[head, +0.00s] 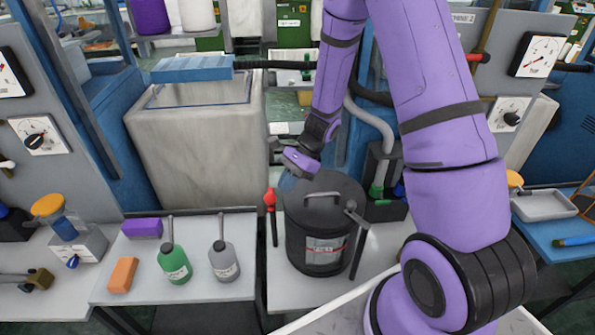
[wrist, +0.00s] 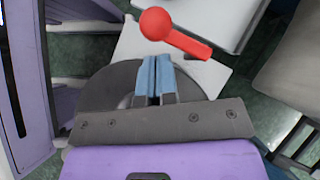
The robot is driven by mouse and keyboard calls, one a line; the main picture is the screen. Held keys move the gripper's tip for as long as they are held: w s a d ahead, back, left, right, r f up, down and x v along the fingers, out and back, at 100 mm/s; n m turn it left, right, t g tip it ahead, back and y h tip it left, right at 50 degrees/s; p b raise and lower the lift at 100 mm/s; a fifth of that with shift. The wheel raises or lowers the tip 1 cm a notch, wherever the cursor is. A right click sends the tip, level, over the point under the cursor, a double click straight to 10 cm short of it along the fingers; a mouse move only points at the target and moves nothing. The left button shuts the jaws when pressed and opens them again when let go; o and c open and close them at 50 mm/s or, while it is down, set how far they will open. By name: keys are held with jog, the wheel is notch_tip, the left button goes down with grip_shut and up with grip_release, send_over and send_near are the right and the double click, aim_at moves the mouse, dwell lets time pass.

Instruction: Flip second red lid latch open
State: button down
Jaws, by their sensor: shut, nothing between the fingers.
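A dark grey canister (head: 318,243) with a round lid (head: 325,190) and a top handle stands on the bench in the head view. A red latch (head: 270,199) with a round knob is at the canister's left side; its lower part is dark. It shows in the wrist view as a red knob and bar (wrist: 170,28), just beyond my fingertips. A grey-headed lever (head: 351,206) is at the canister's right side. My gripper (head: 289,184) is shut and empty over the lid's left edge. Its blue fingers (wrist: 156,62) are together, apart from the red latch as far as I can tell.
Left of the canister, a green bottle (head: 174,265), a grey bottle (head: 223,262), an orange block (head: 122,275) and a purple block (head: 141,228) are on a white table. A large bin (head: 195,150) stands behind. A hose (head: 375,120) hangs behind the canister.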

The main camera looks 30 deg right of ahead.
aim_at(269, 194)
jog(key=shift+s+a+f, duration=0.15)
jog(key=shift+a, duration=0.6)
jog(key=shift+s+a+f, duration=0.1)
jog(key=shift+s+a, duration=0.1)
jog(key=shift+a, duration=0.85)
